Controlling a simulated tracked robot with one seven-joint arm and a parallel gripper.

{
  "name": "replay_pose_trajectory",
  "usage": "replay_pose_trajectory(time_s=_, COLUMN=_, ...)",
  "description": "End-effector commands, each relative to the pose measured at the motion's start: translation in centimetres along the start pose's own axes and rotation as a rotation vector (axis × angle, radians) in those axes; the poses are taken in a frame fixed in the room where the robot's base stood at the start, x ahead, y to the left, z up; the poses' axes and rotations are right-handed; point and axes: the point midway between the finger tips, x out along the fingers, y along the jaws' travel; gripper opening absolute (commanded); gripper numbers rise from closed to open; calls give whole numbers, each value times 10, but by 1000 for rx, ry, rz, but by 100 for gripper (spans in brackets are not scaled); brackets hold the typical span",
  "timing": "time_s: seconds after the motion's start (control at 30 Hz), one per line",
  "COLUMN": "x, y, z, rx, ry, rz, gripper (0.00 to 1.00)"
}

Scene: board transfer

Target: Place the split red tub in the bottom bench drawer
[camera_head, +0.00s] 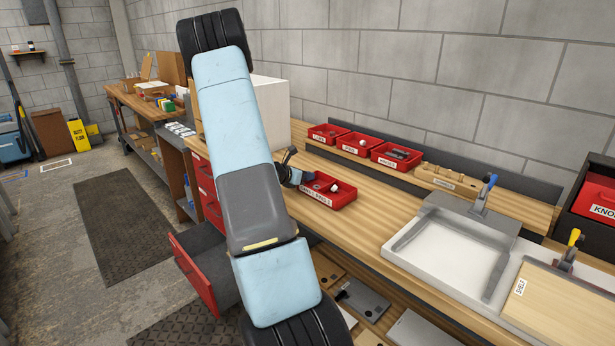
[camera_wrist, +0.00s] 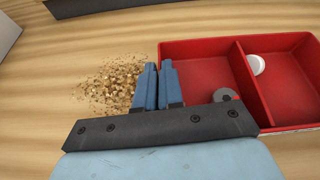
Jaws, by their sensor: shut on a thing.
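The split red tub (camera_head: 344,198) sits on the wooden bench, with a label on its front. In the wrist view the tub (camera_wrist: 200,46) has a divider, with a grey round piece in the near compartment and a white round piece in the other. My gripper (camera_wrist: 158,66) is shut on the tub's left wall, one finger on each side. In the head view my gripper (camera_head: 308,178) is at the tub's left end, partly hidden by my arm. The bottom bench drawer (camera_head: 193,281) stands pulled open at the lower left, its inside partly covered by my arm.
A patch of brown shavings (camera_wrist: 112,84) lies beside my fingers. Several small red bins (camera_head: 358,145) line the back ledge. A white tray (camera_head: 450,250) and a clamped board (camera_head: 555,300) are on the right. Bare bench lies between tub and tray.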

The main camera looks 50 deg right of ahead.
Motion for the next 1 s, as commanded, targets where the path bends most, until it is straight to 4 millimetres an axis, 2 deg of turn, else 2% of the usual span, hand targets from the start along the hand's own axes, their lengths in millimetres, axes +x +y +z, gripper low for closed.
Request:
replay_pose_trajectory(time_s=0.07, x=1, y=0, z=-2, rx=-1, ry=0, rz=0, gripper=0)
replay_pose_trajectory(time_s=0.1, x=1, y=0, z=-2, rx=-1, ry=0, rz=0, gripper=11)
replay_pose_trajectory(time_s=0.33, x=1, y=0, z=-2, rx=-1, ry=0, rz=0, gripper=32)
replay_pose_trajectory(time_s=0.67, x=-2, y=0, z=1, rx=0, ry=0, rz=1, gripper=32)
replay_pose_trajectory(time_s=0.77, x=-13, y=0, z=0, rx=-1, ry=0, rz=1, gripper=32)
replay_pose_trajectory(time_s=1.0, x=-58, y=1, z=1, rx=0, ry=0, rz=3, gripper=32)
